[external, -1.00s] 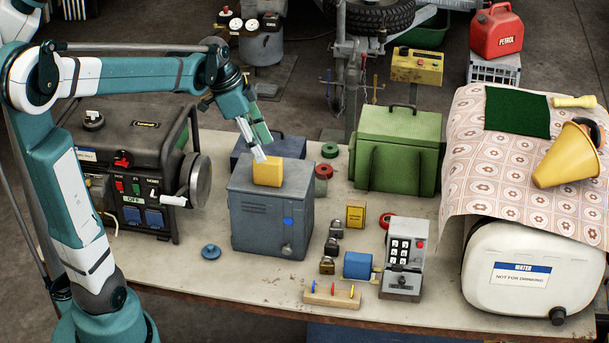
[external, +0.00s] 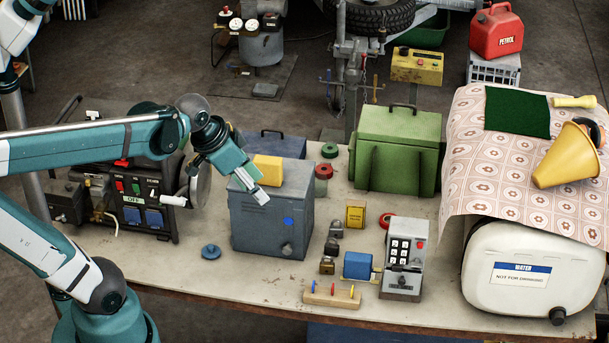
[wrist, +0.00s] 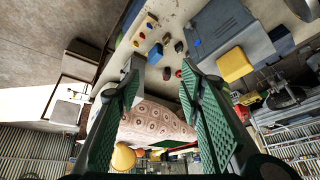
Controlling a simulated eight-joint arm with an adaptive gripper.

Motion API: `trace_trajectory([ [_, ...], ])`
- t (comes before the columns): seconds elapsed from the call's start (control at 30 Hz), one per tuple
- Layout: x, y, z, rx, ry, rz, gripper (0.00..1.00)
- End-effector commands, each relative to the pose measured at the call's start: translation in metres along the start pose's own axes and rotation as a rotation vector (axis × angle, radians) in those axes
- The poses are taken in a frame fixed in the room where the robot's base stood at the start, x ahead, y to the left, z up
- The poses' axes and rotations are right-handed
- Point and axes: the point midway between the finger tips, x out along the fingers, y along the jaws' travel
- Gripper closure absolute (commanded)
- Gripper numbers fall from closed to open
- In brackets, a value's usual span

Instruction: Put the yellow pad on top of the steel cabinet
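The yellow pad (external: 268,169) lies on top of the grey-blue steel cabinet (external: 262,222), near its back edge. In the wrist view the pad (wrist: 234,65) rests on the cabinet (wrist: 212,28), off to the right of my fingers. My gripper (external: 260,196) appears in front of the cabinet's upper part in the external view, apart from the pad. In the wrist view my gripper (wrist: 157,84) has its green-padded fingers spread wide with nothing between them.
A generator (external: 135,185) stands left of the cabinet, a dark blue box (external: 285,146) behind it, and a green box (external: 398,148) at back right. Padlocks, a small yellow box (external: 355,215) and a keypad unit (external: 404,258) stand to its right. The table's front is mostly clear.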

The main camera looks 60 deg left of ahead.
Motion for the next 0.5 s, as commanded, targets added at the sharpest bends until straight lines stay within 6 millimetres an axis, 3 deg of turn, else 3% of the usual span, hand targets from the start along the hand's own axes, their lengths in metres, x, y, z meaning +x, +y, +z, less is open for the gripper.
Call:
trace_trajectory([
  [0.2, -0.006, 0.027, 0.021, -0.074, 0.057, -0.016, 0.63],
  [0.5, -0.009, 0.047, 0.038, -0.148, 0.113, -0.02, 0.63],
])
